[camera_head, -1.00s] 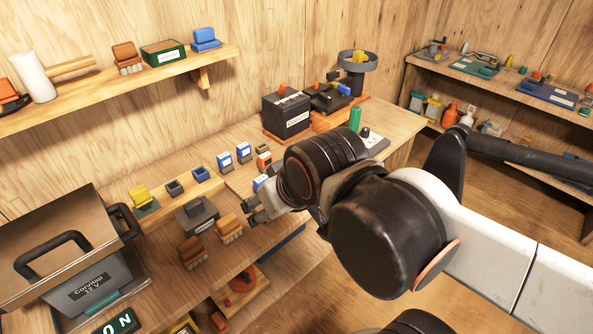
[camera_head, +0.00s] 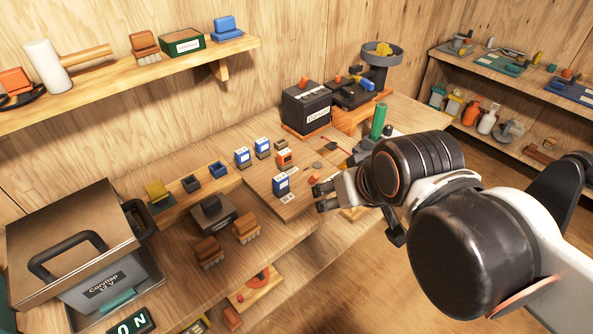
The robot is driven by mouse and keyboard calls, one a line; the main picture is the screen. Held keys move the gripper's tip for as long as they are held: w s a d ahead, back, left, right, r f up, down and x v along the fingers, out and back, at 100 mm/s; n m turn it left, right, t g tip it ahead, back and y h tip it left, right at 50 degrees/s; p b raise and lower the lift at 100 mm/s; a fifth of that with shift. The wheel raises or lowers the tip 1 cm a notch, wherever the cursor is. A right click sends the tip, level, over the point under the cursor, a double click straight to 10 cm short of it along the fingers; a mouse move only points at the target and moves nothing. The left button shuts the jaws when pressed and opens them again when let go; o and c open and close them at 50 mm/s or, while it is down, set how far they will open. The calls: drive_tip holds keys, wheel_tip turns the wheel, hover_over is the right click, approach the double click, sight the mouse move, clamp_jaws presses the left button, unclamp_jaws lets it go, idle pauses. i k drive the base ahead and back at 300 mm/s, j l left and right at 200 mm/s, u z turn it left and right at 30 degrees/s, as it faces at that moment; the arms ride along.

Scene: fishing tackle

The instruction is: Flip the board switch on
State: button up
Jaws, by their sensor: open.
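My gripper (camera_head: 323,196) is in the middle of the head view, pointing left above the front edge of the workbench. Its fingers are apart with nothing visible between them. A wooden board (camera_head: 262,185) on the bench, just left of the fingertips, carries small blue and orange labelled blocks. A thin red and black wire (camera_head: 341,146) lies behind the gripper. I cannot tell which part is the board switch or its position; my wrist hides part of the bench behind it.
A black battery-like box (camera_head: 306,107) and a green cylinder (camera_head: 378,122) stand towards the back. A large case (camera_head: 75,240) with a black handle is at left. Brown brushes (camera_head: 246,228) lie near the front edge. A lower shelf holds a wooden piece with a red part (camera_head: 262,275).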

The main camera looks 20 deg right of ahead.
sight(316, 176)
drive_tip(key=i+j+z, duration=0.15)
drive_tip(key=j+z, duration=0.8)
drive_tip(key=j, duration=0.1)
